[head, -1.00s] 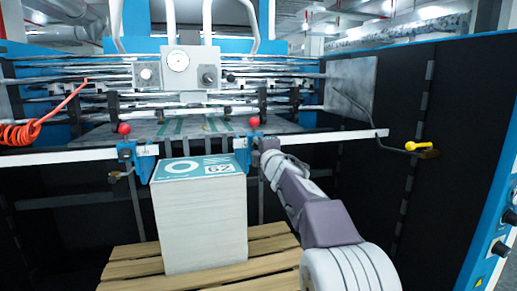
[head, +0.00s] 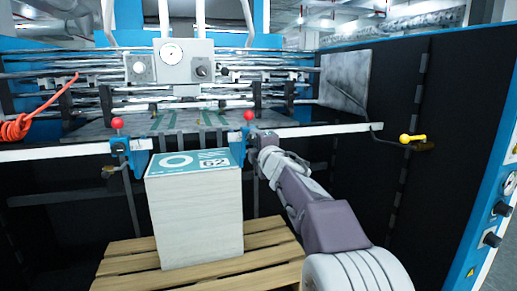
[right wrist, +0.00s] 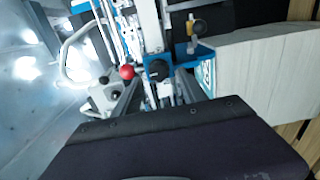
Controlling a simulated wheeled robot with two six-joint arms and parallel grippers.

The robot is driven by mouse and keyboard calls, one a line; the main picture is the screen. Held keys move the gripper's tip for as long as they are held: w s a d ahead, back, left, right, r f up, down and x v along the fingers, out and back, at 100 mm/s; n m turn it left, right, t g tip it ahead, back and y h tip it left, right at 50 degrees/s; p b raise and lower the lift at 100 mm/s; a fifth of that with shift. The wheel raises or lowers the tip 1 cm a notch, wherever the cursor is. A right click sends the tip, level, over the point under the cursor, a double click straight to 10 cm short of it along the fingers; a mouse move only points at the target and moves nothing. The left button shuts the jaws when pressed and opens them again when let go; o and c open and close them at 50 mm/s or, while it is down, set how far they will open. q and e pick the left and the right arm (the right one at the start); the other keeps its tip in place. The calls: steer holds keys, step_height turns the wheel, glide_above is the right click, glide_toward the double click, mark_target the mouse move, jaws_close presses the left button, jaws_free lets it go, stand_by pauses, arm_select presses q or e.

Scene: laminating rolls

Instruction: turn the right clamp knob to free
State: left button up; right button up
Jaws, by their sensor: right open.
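The right clamp is a blue bracket (head: 239,150) with a red ball (head: 249,115) on top, on the white rail beside the paper stack. In the right wrist view the red ball (right wrist: 127,72) shows, and next to it the clamp's dark round knob (right wrist: 157,70) on a blue body. My right gripper (head: 258,140) is at the clamp's right side and hides part of it in the head view. It is open; I cannot tell if it touches the knob. My dark hand fills the bottom of the right wrist view. My left gripper is not in view.
A white paper stack (head: 195,220) stands on a wooden pallet (head: 130,265) just left of my right arm. The left clamp (head: 130,155) has another red ball. A yellow-handled lever (head: 412,138) is at the right. The white rail (head: 320,131) runs across.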

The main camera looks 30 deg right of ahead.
steer(key=v, duration=0.6)
steer(key=shift+s, duration=0.2)
steer(key=w+a+f+g+y, duration=0.35)
steer(key=a+f, duration=0.75)
steer(key=f, duration=0.4)
steer(key=s+a+f+m+g, duration=0.2)
steer(key=s+f+m, duration=0.1)
steer(key=f, duration=0.4)
steer(key=s+a+f+m+g, duration=0.1)
steer(key=s+f+m+g, duration=0.15)
steer(key=f, duration=0.45)
steer(key=s+a+f+m+g+y, duration=0.15)
steer(key=s+f+m+g, duration=0.3)
steer(key=s+f, duration=0.45)
steer(key=s+a+f+m+g, duration=0.25)
steer(key=s+f+m, duration=0.3)
steer(key=s, duration=0.65)
step_height(320, 180, up, 23)
steer(key=g+p, duration=0.1)
steer(key=p, duration=2.2)
steer(key=shift+d+f+p, duration=0.15)
steer(key=shift+d+p, duration=0.25)
